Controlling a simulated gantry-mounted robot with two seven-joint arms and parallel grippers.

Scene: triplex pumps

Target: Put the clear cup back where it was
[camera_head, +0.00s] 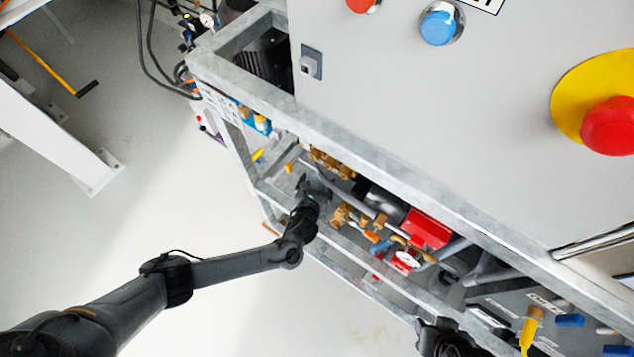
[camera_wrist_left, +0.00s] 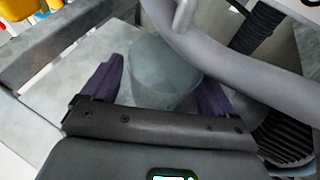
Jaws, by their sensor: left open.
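The clear cup (camera_wrist_left: 163,72) stands in the middle of the left wrist view, a see-through greenish-grey vessel on a grey metal surface. My left gripper (camera_wrist_left: 158,84) is open, with one dark purple finger on each side of the cup. I cannot tell whether either finger touches it. In the head view my left gripper (camera_head: 313,188) reaches into the pump frame, and I cannot make out the cup there. A dark part of my right arm, seemingly its gripper (camera_head: 447,338), shows at the bottom edge; its jaws are not clear.
A thick grey pipe (camera_wrist_left: 225,55) passes close beside the cup. The grey metal frame (camera_head: 350,150) surrounds my left gripper. Brass fittings (camera_head: 342,215) and a red pump part (camera_head: 428,228) lie to its right.

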